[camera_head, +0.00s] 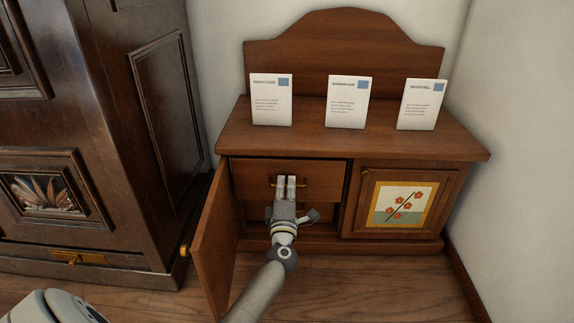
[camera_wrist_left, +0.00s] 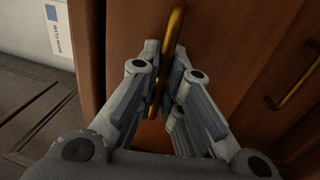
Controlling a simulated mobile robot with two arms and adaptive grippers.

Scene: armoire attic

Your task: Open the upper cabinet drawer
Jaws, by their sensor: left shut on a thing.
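The wooden cabinet (camera_head: 395,146) stands against the wall with its left door (camera_head: 213,240) swung open. Behind that door is the upper drawer (camera_head: 325,180), with a brass handle that also shows in the left wrist view (camera_wrist_left: 174,28). My left gripper (camera_head: 286,186) is in front of the drawer, its fingers shut on the handle. In the left wrist view, the handle runs between the two fingers (camera_wrist_left: 166,82). The drawer front sits at or near the cabinet's face; I cannot tell if it is slightly out. My right gripper is out of view.
A second brass handle (camera_wrist_left: 295,88) shows in the left wrist view. The right door (camera_head: 362,188) with a flower picture (camera_head: 403,204) is shut. Three cards (camera_head: 271,100) stand on the cabinet top. A dark armoire (camera_head: 120,130) is at the left. Wooden floor (camera_head: 350,285) is clear in front.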

